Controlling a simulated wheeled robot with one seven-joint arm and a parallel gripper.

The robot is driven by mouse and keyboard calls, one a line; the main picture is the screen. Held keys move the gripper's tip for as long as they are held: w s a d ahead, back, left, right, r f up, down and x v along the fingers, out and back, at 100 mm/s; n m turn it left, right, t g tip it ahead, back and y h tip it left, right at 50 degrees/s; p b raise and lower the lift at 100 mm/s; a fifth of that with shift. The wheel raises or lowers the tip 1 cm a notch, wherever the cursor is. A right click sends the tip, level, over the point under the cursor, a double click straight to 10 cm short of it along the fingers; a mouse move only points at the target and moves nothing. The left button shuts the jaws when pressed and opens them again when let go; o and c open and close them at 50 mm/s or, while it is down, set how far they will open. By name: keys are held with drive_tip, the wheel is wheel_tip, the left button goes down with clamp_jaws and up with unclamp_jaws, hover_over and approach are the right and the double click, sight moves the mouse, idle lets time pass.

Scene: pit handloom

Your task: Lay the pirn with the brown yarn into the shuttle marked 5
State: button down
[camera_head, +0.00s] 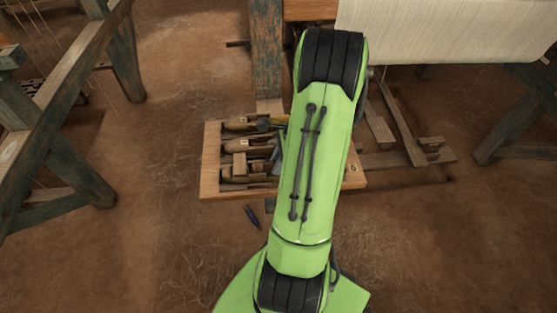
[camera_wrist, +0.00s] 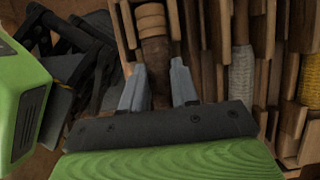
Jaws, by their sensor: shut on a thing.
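My gripper (camera_wrist: 158,82) is shut on the pirn with the brown yarn (camera_wrist: 156,55), which lies between the two grey fingers in the wrist view. Its pale ringed wooden head points to the top of that picture. Long wooden pieces lie close on both sides of it; I cannot tell whether it rests among them or is held above them. In the head view my arm hides the gripper and the pirn. Shuttles (camera_head: 241,124) lie in a wooden tray (camera_head: 210,160); their marks are too small to read, so I cannot tell which is 5.
In the wrist view a pirn with grey-white yarn (camera_wrist: 242,72) and one with yellow yarn (camera_wrist: 313,82) lie to the right. A dark blue object (camera_head: 252,217) lies on the floor before the tray. Loom posts (camera_head: 267,50) and beams stand behind and at both sides.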

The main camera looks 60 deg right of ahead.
drive_tip(key=c, duration=0.8)
unclamp_jaws()
wheel_tip(320, 180, up, 8)
drive_tip(key=p, duration=0.8)
drive_tip(key=shift+r, duration=0.2)
drive_tip(key=shift+f, duration=0.1)
